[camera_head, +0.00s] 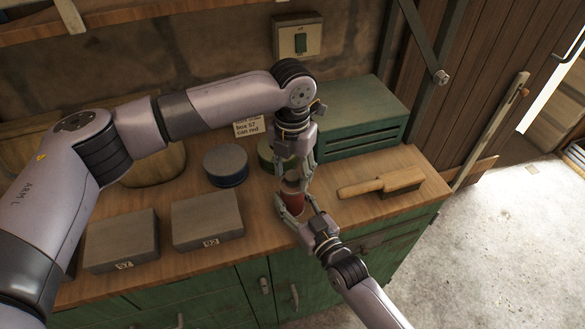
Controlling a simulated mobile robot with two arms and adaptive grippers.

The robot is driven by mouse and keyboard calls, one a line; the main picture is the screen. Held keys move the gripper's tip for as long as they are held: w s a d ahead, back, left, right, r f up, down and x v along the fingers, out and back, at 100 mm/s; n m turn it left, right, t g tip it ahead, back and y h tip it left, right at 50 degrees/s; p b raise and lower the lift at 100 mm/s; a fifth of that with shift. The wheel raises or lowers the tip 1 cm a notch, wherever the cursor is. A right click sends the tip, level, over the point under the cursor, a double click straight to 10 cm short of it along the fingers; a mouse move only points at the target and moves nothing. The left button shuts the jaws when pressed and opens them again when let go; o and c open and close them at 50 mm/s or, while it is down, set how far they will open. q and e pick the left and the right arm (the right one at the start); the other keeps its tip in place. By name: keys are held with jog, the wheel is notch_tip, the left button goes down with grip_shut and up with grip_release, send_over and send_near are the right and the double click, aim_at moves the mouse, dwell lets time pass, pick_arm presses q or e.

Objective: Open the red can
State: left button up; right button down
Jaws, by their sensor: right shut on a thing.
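The small red can (293,201) stands on the wooden bench top, near its front edge; its light top (291,177) shows above the red body. My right gripper (292,209) comes from the front right and is shut on the can's red body. My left gripper (294,173) points down from above, with its fingers on either side of the can's top. I cannot tell whether these fingers touch the top. The grippers' fingers hide part of the can.
A dark blue round tin (226,165) and a green round tin (268,155) stand behind left. Grey boxes (207,219) lie left. A wooden brush (384,184) lies right, and a green metal box (362,115) stands behind.

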pick_arm(q)
grip_shut()
jog(key=n, duration=0.4)
jog(key=shift+n, duration=0.4)
jog(key=n, duration=1)
jog(key=shift+n, duration=0.3)
jog(key=n, duration=0.4)
jog(key=shift+r, duration=0.1)
jog(key=n, duration=0.6)
jog(key=shift+n, duration=0.4)
jog(key=n, duration=0.6)
jog(key=shift+n, duration=0.4)
jog(key=n, duration=0.6)
jog(key=shift+n, duration=0.4)
jog(key=n, duration=0.6)
jog(key=shift+r, duration=0.1)
jog(key=n, duration=0.8)
